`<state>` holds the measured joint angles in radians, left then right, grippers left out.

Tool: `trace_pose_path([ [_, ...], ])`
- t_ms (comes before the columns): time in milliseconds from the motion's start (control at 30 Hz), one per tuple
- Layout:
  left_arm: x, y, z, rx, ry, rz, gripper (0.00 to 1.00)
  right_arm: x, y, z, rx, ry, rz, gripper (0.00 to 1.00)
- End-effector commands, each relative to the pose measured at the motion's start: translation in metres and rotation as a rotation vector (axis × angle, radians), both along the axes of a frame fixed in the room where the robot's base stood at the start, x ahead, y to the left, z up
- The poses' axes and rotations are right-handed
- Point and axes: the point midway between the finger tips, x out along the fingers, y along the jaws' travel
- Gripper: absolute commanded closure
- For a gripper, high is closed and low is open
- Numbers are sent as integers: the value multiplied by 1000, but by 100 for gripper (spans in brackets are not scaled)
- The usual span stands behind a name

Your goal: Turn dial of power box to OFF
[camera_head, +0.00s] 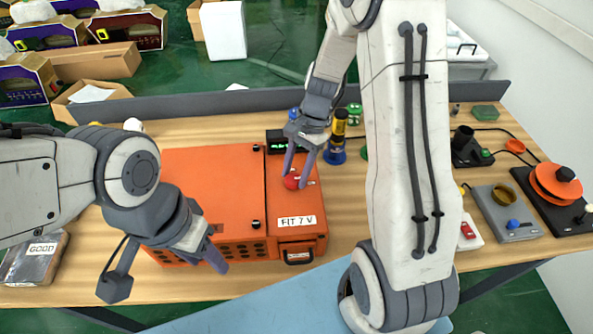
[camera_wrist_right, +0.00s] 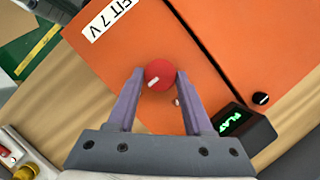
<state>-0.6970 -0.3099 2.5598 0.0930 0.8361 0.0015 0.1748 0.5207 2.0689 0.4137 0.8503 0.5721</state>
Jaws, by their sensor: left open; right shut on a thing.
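The orange power box (camera_head: 210,180) lies on the wooden table, with a label reading "FIT 7 V" (camera_head: 297,221) near its front right. Its red dial (camera_head: 292,181) sits on the right part of the top. The right wrist view shows the dial (camera_wrist_right: 159,74) with a white mark pointing to the lower left. My right gripper (camera_head: 298,178) is shut on the dial, one purple finger on each side; the fingertips also show in the right wrist view (camera_wrist_right: 159,78). My left gripper (camera_head: 216,252) is open and empty at the box's front edge.
A small black display (camera_head: 281,141) with green characters stands behind the dial; it also shows in the right wrist view (camera_wrist_right: 245,127). Several devices, including an orange-topped one (camera_head: 556,184), are on the right.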

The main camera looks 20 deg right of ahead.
Motion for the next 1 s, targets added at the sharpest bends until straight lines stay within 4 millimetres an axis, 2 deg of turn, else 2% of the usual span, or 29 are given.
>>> trace_pose_path([
  [367, 0, 0, 7, 0, 0, 0, 50, -1, 0, 1, -4, 4, 106, 100],
  [1000, 0, 0, 32, 0, 0, 2, 50, 2, 6, 1, -3, 5, 679, 100],
])
